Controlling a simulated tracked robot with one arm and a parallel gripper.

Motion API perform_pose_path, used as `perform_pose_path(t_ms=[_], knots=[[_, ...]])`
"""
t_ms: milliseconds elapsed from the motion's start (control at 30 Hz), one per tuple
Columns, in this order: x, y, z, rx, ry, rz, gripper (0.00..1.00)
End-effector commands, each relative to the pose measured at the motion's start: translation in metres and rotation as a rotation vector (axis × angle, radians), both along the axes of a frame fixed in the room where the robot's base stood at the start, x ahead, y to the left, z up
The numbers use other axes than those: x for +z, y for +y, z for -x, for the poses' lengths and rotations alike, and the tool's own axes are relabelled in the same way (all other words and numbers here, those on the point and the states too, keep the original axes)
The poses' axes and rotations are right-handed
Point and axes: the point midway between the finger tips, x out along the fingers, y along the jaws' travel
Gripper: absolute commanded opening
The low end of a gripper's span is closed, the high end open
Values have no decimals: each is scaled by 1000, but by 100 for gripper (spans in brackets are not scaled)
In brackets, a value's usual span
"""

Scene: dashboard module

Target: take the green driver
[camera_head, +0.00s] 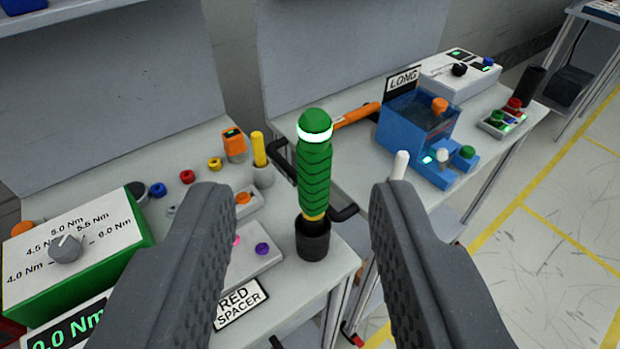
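The green driver (314,172) stands upright in a black cup-shaped holder (313,240) at the front right corner of the left table. It has a ribbed green handle, a white glowing ring near its top and a yellow band at its base. My gripper (296,200) is open, with one dark grey finger on each side of the driver in the picture. The fingers appear nearer to the camera than the driver, and I see no contact. The driver's lower end is hidden in the holder.
A green box with a torque dial (66,247) stands at left. A yellow-topped tool (259,150) and an orange tool (234,146) are behind the driver. A blue machine (418,125) stands on the right table. Open floor (560,240) lies at right.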

Motion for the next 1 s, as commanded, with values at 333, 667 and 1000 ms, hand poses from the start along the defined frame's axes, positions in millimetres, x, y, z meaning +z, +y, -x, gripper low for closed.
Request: perform_pose_path(t_ms=[333, 667, 1000], knots=[[-22, -10, -36, -1, 116, -241, 60], [-90, -22, -104, -125, 435, -1039, 60], [-135, -42, -134, -441, 695, -1908, 60]])
